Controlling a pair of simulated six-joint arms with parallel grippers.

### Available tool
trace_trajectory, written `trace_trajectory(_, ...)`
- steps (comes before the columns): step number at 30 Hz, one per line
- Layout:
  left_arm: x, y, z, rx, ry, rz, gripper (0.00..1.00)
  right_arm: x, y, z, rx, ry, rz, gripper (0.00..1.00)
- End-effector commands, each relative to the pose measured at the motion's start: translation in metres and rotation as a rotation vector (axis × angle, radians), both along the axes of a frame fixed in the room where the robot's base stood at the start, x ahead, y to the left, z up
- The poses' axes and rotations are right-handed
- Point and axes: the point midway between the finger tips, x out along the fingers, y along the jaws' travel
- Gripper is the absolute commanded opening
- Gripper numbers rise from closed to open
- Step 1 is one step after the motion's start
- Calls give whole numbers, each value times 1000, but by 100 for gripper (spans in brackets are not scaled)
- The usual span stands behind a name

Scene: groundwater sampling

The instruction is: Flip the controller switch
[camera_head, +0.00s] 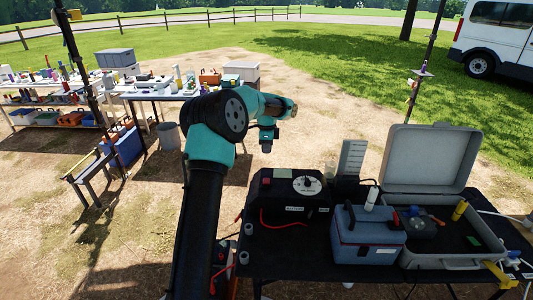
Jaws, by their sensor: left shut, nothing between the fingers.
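The controller appears to be the black box (277,196) on the dark table, with a round white dial (307,185) on its top and a small red part (281,173) beside the dial. Whether that red part is the switch, and its position, is too small to tell. My left arm rises from the bottom, bends at a teal and black joint and reaches right. My left gripper (266,148) hangs shut and empty above and behind the box's left side, apart from it. My right gripper is out of view.
A blue-grey cooler box (365,238) stands right of the controller. An open grey case (432,158) with its lid up holds small tools behind and right of it. A red cable (262,217) runs at the controller's front left. Other laden tables stand far left.

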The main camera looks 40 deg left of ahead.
Motion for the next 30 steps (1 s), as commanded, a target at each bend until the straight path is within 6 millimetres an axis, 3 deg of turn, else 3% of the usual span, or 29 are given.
trace_trajectory(15,10,10,1,-94,133,0,0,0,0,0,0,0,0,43)
trace_trajectory(30,10,9,-3,-101,143,-2,0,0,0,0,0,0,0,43)
